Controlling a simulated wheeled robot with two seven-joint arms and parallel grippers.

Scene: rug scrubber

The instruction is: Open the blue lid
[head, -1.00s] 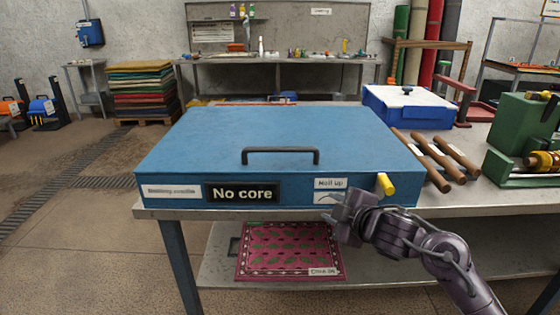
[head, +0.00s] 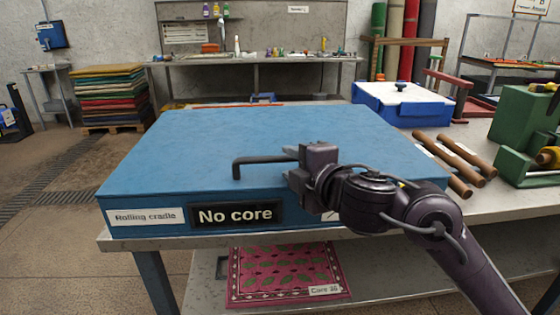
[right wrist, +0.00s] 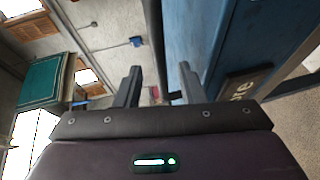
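The blue lid (head: 200,140) lies flat and closed on top of the blue box on the bench. Its dark bar handle (head: 262,159) stands near the front edge, its right end hidden behind my right gripper. My right gripper (head: 294,162) is at the right part of the handle with its fingers pointing left. In the right wrist view the two fingers (right wrist: 158,85) are apart and the dark handle bar (right wrist: 153,40) shows between them, with visible gaps; I cannot see a grip on it. My left gripper is not in view.
The box front carries a "No core" sign (head: 236,214) and a "Rolling cradle" label (head: 146,217). Wooden rollers (head: 465,160), a blue and white box (head: 402,104) and a green machine (head: 522,125) stand to the right. A pink rug (head: 285,272) lies on the lower shelf.

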